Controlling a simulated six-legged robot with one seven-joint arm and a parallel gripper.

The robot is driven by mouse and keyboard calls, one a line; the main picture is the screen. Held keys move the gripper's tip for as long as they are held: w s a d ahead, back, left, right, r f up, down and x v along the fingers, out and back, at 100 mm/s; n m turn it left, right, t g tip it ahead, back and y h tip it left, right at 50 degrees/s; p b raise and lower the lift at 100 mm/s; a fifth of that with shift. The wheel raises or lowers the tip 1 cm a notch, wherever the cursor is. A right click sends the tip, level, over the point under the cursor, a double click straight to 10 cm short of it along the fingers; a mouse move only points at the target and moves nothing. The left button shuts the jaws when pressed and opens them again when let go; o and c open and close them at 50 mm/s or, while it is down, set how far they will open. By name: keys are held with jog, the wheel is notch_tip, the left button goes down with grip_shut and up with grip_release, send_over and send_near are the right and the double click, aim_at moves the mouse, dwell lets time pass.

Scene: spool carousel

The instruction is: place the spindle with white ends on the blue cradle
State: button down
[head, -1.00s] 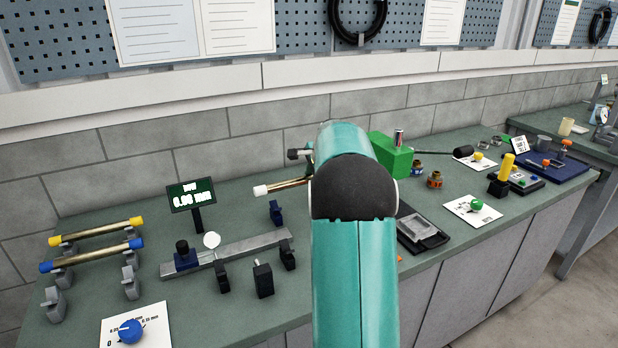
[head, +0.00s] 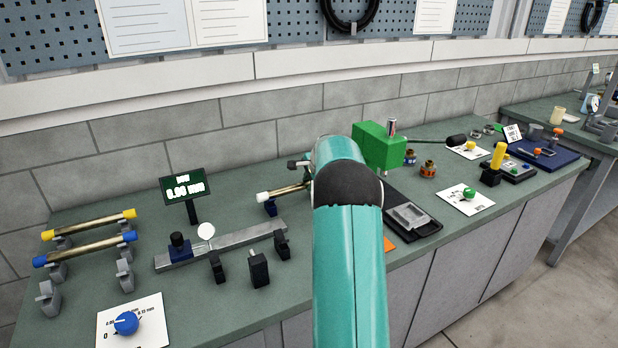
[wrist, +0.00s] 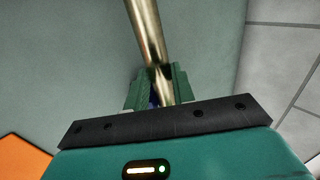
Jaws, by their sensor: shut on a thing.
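The spindle with white ends (head: 287,192) is a brass rod; its left white end shows in the head view, the right end is hidden behind my arm. In the wrist view the rod (wrist: 146,35) runs up from between the fingers of my gripper (wrist: 160,88), which is shut on it. Any second post is hidden.
A yellow-ended spindle (head: 88,225) and a blue-ended spindle (head: 85,249) lie on grey cradles at left. A grey rail gauge (head: 225,245) and black blocks (head: 259,268) stand in front of the blue cradle. A green box (head: 378,147) stands right of my arm.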

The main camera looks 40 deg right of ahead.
jog(key=shift+r, duration=0.1)
jog(key=c, duration=1.2)
grip_release()
jog(key=shift+f, duration=0.2)
jog(key=shift+o, duration=0.2)
jog(key=shift+r, duration=0.1)
